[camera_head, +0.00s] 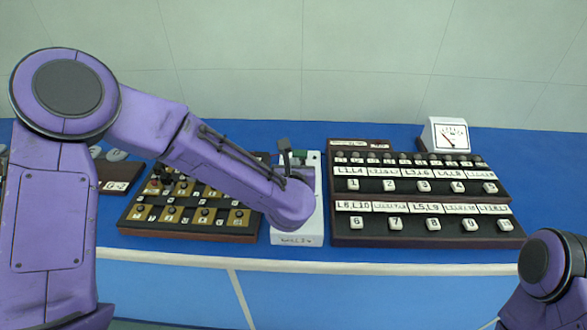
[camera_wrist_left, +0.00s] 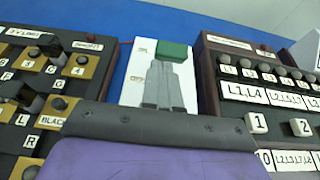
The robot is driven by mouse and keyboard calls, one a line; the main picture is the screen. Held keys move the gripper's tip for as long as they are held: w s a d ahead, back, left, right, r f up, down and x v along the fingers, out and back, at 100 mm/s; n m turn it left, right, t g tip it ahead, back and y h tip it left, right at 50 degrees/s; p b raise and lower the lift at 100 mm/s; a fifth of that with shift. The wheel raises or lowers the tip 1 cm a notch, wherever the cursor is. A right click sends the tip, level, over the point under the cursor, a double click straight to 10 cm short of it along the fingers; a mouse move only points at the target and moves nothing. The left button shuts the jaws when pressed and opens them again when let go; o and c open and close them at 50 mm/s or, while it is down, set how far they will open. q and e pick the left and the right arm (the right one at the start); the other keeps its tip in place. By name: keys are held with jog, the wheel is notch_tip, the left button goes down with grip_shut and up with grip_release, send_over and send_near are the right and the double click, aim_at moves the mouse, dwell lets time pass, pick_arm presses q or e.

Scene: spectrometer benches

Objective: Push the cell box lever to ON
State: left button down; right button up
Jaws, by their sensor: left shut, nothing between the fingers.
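The cell box is a white box (camera_head: 298,239) on the blue bench, between two labelled panels. Its top end carries a green block (camera_head: 313,157), which looks like the lever. In the left wrist view the green block (camera_wrist_left: 172,51) is at the upper part of the white face (camera_wrist_left: 130,92), level with the upper of two small, blurred labels. My left gripper (camera_head: 285,147) is over the box; its grey fingers (camera_wrist_left: 166,72) are shut and empty, tips at the block's lower edge. I cannot tell whether they touch it. My left arm hides much of the box. The right gripper is out of view.
A dark panel with brass plates and knobs (camera_head: 190,228) stands close on the left. A stepped panel with white keys (camera_head: 430,230) stands close on the right. A white meter (camera_head: 447,135) stands behind it. Bare blue bench (camera_head: 550,180) lies at the far right.

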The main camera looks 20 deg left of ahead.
pick_arm(q)
jog(key=shift+w+a+f, duration=0.15)
jog(key=shift+w+f, duration=0.05)
jog(key=shift+w, duration=0.2)
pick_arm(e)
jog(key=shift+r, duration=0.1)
